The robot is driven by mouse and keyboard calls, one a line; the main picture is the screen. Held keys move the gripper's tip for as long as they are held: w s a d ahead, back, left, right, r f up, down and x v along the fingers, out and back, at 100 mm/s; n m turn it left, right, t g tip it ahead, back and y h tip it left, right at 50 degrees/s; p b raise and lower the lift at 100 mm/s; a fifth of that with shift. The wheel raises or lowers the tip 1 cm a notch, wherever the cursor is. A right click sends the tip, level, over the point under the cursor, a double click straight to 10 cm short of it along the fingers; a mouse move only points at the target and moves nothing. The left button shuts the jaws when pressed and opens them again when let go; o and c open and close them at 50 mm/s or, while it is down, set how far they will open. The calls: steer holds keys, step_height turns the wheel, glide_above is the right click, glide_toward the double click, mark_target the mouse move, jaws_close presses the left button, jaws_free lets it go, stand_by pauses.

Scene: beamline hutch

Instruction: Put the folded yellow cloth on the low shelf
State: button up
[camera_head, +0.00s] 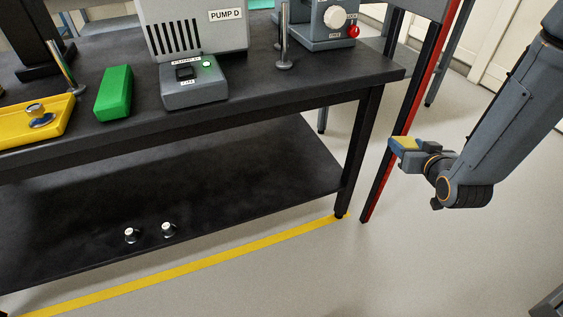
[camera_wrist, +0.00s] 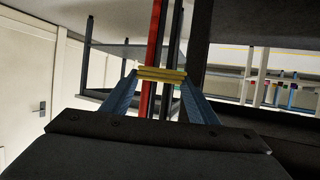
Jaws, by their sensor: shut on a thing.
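The folded yellow cloth (camera_wrist: 162,74) is held between the two blue fingers of my gripper (camera_wrist: 160,95) in the wrist view. In the head view the cloth (camera_head: 405,143) shows as a small yellow patch at my gripper (camera_head: 400,150). My gripper is in the air to the right of the bench, apart from it. The low shelf (camera_head: 230,190) is the black board under the dark bench top, at the left and middle of the head view. Most of its surface is bare.
Two small silver knobs (camera_head: 148,232) stand near the shelf's front edge. A bench leg (camera_head: 361,150) and a red-and-black post (camera_head: 405,125) stand between the shelf and my gripper. The bench top (camera_head: 300,85) overhangs the shelf. Floor in front, past a yellow line (camera_head: 220,260), is clear.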

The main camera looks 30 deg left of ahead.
steer(key=s+a+f+n+g+y+b, duration=0.2)
steer(key=a+f+n+g+y+b, duration=0.4)
steer(key=a+f, duration=0.8)
steer(key=m+t+h+b, duration=0.1)
steer(key=t+h+b, duration=0.15)
steer(key=b, duration=0.35)
glide_above(314, 181)
step_height(314, 181, down, 4)
steer(key=shift+y, duration=0.35)
steer(key=shift+s+f+b, duration=0.1)
steer(key=shift+f+b, duration=2.6)
steer(key=shift+f, duration=2.2)
steer(key=shift+f, duration=0.15)
steer(key=o, duration=1)
